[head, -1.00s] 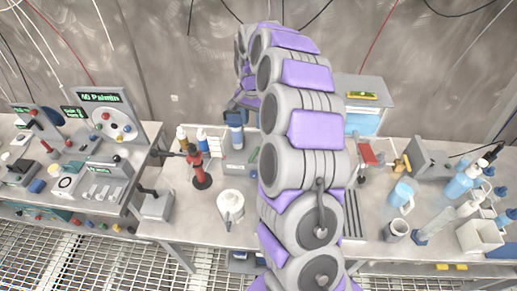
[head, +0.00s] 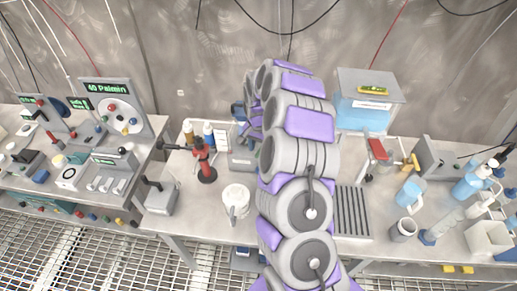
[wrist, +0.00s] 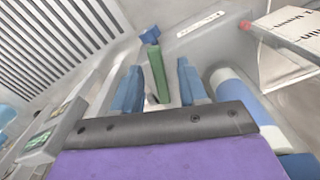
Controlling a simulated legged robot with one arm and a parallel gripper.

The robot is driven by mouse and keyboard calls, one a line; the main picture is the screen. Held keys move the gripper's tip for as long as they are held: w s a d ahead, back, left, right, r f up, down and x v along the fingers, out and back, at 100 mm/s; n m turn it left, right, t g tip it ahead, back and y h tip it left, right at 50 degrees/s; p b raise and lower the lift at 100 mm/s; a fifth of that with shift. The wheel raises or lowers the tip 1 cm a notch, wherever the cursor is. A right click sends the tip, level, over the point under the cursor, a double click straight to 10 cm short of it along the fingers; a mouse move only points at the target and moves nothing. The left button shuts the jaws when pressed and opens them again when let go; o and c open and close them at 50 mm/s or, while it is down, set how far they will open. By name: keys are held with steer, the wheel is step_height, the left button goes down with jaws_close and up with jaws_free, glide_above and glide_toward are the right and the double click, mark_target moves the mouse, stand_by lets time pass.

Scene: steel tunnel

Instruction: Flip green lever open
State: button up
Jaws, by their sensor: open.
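The green lever (wrist: 158,73) stands up in the middle of the wrist view, with a small blue block (wrist: 150,35) just beyond its far end. My gripper (wrist: 160,84) is open, with one blue finger on each side of the lever. Gaps show between the lever and both fingers, and I cannot tell how deep it sits between them. In the head view my arm covers the middle of the bench, and I cannot make out the lever there.
A red device (head: 205,165) and a white jug (head: 236,200) stand left of my arm. A grooved plate (head: 352,212) lies on its right. A blue-fronted box (head: 365,105) stands behind, and bottles (head: 470,180) crowd the right end.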

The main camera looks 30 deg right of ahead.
steer(key=shift+f, duration=0.35)
steer(key=shift+d, duration=0.25)
steer(key=shift+c, duration=0.2)
steer(key=shift+d, duration=0.1)
steer(key=shift+c, duration=0.9)
steer(key=shift+a, duration=0.2)
jaws_close()
